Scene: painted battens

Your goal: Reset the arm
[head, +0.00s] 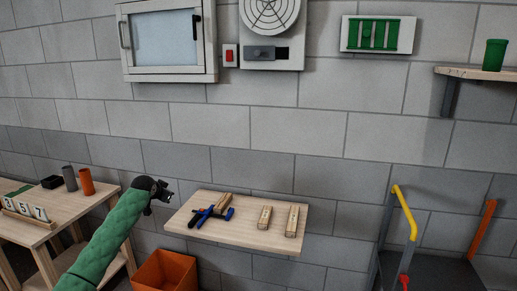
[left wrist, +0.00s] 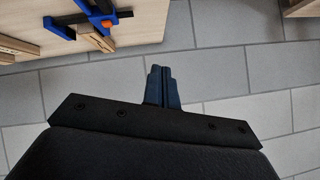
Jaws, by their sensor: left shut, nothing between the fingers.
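My left arm comes in from the lower left in the head view in a green sleeve. Its gripper (head: 163,194) is left of the wooden wall shelf (head: 250,242), apart from it and empty. In the left wrist view the gripper (left wrist: 162,73) has its fingers together with nothing between them, over the grey tiles. The shelf edge (left wrist: 150,22) shows at the upper left there. On the shelf lie blue-and-black clamps (head: 207,215) with a short batten (head: 223,201), and two more battens, one (head: 264,218) and another (head: 292,221), stand apart to the right. My right gripper is not in view.
An orange bin (head: 165,272) stands on the floor below the shelf's left end. A wooden table (head: 62,217) with cups and number cards is at left. A cart with a yellow handle (head: 405,212) is at right.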

